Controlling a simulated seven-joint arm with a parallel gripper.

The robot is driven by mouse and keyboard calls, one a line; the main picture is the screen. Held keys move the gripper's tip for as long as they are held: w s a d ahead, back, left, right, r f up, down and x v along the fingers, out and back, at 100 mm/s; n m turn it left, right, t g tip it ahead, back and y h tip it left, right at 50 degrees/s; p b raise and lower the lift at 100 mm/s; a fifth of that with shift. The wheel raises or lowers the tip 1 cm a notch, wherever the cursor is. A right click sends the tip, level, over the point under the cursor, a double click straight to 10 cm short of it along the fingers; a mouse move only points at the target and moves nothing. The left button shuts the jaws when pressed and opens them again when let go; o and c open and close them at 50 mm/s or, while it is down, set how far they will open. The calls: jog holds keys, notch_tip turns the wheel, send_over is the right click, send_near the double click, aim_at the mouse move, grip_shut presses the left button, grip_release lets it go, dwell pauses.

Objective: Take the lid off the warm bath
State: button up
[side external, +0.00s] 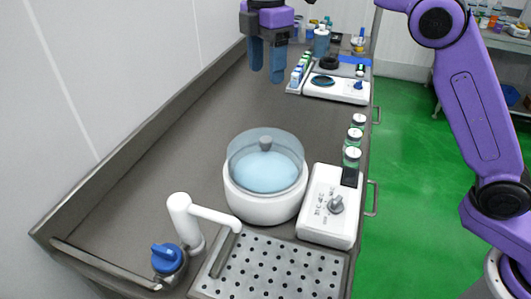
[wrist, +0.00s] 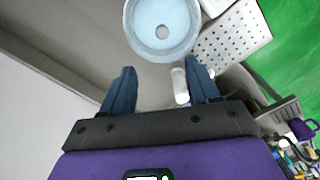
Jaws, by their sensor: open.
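The warm bath (side external: 262,206) is a round white vessel standing on the counter. Its clear bluish lid (side external: 240,153) sits on top, with a grey knob (side external: 265,143) at the centre. In the wrist view the lid (wrist: 144,24) is at the top middle, seen from above, with the knob (wrist: 162,32) in its middle. My gripper (side external: 267,74) hangs above the counter, well above and apart from the lid. Its two blue fingers point down, spread apart with nothing between them; they also show in the wrist view (wrist: 162,72).
A white control box (side external: 322,222) with a grey dial adjoins the bath at right, with several green-labelled vials (side external: 351,158) behind it. A white tap (side external: 186,218) and perforated drain tray (side external: 280,275) are in front. Counter left is clear.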

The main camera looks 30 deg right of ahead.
send_over(266, 139)
jog(key=f, duration=1.1)
jog(key=shift+w+d, duration=0.15)
jog(key=shift+w, duration=0.1)
jog(key=shift+s+f, duration=0.2)
jog(key=shift+f, duration=2.5)
grip_shut()
